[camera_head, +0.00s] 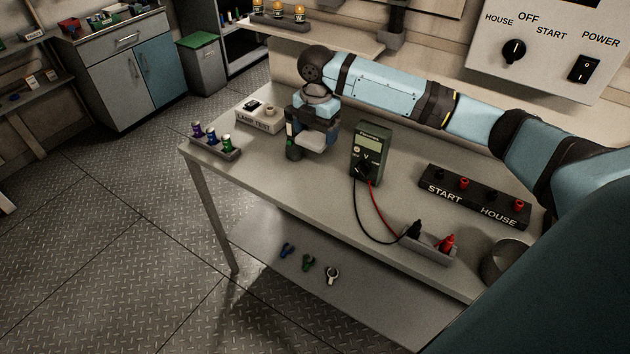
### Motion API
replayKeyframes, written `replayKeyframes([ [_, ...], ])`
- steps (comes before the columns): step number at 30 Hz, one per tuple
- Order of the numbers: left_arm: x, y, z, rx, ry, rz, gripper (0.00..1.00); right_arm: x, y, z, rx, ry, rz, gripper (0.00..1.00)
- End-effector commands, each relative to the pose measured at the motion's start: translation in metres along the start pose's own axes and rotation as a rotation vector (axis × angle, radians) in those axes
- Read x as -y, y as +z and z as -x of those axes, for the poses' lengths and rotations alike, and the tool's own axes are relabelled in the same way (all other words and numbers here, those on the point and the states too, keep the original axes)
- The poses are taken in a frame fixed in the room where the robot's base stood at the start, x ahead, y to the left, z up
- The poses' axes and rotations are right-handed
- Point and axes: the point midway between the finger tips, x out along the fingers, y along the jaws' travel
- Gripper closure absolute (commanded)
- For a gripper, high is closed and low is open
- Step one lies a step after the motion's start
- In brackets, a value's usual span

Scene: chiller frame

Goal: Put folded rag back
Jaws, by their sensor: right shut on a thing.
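My right arm reaches in from the right across the workbench (400,235). Its gripper (304,146) points down over the left half of the bench top, between the lamp test box and the multimeter. It is shut on a pale grey folded piece, which looks like the folded rag (319,143). The rag is low, at or just above the bench top; I cannot tell whether it touches. The gripper hides part of it. My left gripper is not in view.
A multimeter (370,153) with leads to a probe tray (430,243) stands right of the gripper. The lamp test box (259,123) and a rack of coloured cylinders (214,145) are to the left. A START/HOUSE terminal block (475,197) lies farther right. The front-left bench top is clear.

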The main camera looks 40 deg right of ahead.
Motion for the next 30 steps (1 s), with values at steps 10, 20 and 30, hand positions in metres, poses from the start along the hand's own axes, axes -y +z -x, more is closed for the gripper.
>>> replayKeyframes([
  [10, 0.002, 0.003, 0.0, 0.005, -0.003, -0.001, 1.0, 0.0, -0.001, -0.091, -0.001, -0.001, -0.002, 0.4],
  [20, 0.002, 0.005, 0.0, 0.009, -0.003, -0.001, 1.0, 0.0, -0.001, -0.122, -0.001, 0.001, -0.003, 0.4],
  [30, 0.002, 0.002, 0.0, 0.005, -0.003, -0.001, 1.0, 0.0, 0.0, -0.158, 0.0, 0.002, -0.002, 0.4],
])
